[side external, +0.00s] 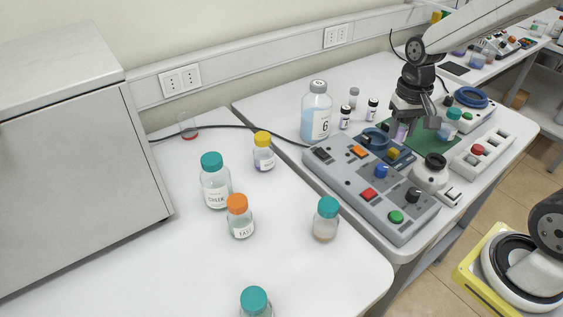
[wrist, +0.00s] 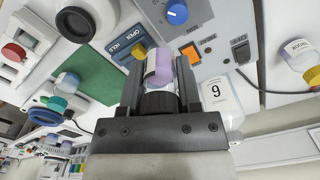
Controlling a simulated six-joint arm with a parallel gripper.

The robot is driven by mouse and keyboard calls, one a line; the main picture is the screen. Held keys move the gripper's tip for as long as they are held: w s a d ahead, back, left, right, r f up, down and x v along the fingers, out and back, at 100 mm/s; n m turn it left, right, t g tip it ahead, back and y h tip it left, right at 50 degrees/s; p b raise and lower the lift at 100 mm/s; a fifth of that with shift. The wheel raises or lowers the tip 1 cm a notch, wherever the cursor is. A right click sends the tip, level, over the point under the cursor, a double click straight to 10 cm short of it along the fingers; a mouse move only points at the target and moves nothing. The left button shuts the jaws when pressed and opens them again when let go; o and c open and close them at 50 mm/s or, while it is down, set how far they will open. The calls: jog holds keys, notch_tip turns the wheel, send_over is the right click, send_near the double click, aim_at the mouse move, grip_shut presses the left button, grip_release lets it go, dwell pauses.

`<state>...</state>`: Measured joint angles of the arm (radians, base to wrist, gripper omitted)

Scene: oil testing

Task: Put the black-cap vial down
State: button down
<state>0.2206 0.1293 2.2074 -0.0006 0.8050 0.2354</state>
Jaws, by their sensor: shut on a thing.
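My gripper (side external: 412,116) is shut on a small vial with a purple and white body, which shows between the jaws in the wrist view (wrist: 160,68). Its dark end, seemingly the black cap, lies toward the jaws; the fingers partly hide it. In the side view my gripper hangs near the left edge of a green mat (side external: 440,143), behind the grey control panel (side external: 340,180). The vial (side external: 402,131) is small there, and I cannot tell whether its base touches a surface. Two other dark-capped vials (side external: 345,118) (side external: 372,110) stand left of my gripper.
A large blue-liquid bottle marked 6 (side external: 316,117) stands left of those vials. A white device with a black top (side external: 430,175) and a white button box (side external: 483,157) stand nearby. The left table has several capped bottles.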

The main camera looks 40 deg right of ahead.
jog(key=w+a+n, duration=0.1)
jog(key=a+n, duration=0.7)
jog(key=a, duration=2.2)
jog(key=s+a+n, duration=0.2)
jog(key=s+a, duration=0.4)
jog(key=a, duration=0.5)
jog(key=shift+s+f+n, duration=0.2)
jog(key=shift+f+n, duration=0.1)
jog(key=shift+w+a, duration=0.1)
jog(key=shift+a, duration=0.05)
jog(key=w+a+f, duration=0.2)
jog(key=w+f, duration=0.1)
jog(key=w+a+f, duration=0.2)
jog(key=w+a, duration=0.1)
jog(key=w+a+f, duration=0.3)
jog(key=shift+w+a+f, duration=0.15)
jog(key=shift+w+f, duration=0.1)
jog(key=shift+f, duration=0.05)
jog(key=shift+w+a+f, duration=0.25)
jog(key=shift+f, duration=0.1)
